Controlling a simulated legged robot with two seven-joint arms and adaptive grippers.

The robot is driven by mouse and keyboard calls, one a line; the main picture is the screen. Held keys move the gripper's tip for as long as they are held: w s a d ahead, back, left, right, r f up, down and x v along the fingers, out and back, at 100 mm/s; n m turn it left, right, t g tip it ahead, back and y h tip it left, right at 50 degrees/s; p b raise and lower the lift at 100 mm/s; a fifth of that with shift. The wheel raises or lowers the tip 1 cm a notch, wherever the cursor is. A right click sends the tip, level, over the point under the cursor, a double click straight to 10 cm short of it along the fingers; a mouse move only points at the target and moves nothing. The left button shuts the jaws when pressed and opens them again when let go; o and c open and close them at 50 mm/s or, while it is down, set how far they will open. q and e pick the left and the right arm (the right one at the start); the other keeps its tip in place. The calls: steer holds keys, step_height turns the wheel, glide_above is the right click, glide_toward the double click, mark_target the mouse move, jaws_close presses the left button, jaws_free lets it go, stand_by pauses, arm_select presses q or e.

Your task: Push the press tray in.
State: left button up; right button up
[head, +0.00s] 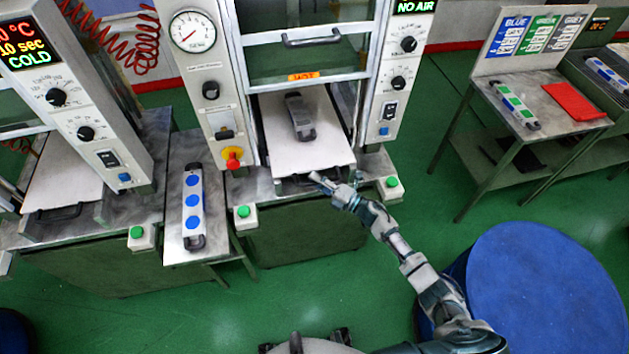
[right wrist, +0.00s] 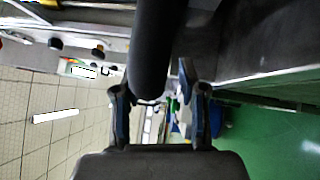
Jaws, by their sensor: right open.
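The press tray (head: 275,115) is a white plate pulled partway out of the middle press, under the orange HOT label. A dark grey mould (head: 300,117) lies on it. A dark handle is at the tray's front edge. My right gripper (head: 318,180) is open at the right part of this handle. In the right wrist view a thick dark bar (right wrist: 152,45), apparently the handle, reaches down to the gap between the open fingers (right wrist: 160,100). I cannot tell whether they touch it. My left gripper is not in view.
Green buttons (head: 243,211) (head: 392,182) flank the press front. A side table (head: 173,215) at left holds a mould with blue discs (head: 193,200). Another press (head: 75,75) stands further left. A blue round drum (head: 540,290) is at lower right. Green floor lies clear in front.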

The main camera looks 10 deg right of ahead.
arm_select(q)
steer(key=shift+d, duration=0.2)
arm_select(e)
steer(key=v, duration=1.1)
steer(key=shift+s+f, duration=0.2)
steer(key=shift+s, duration=0.05)
steer(key=shift+d, duration=0.1)
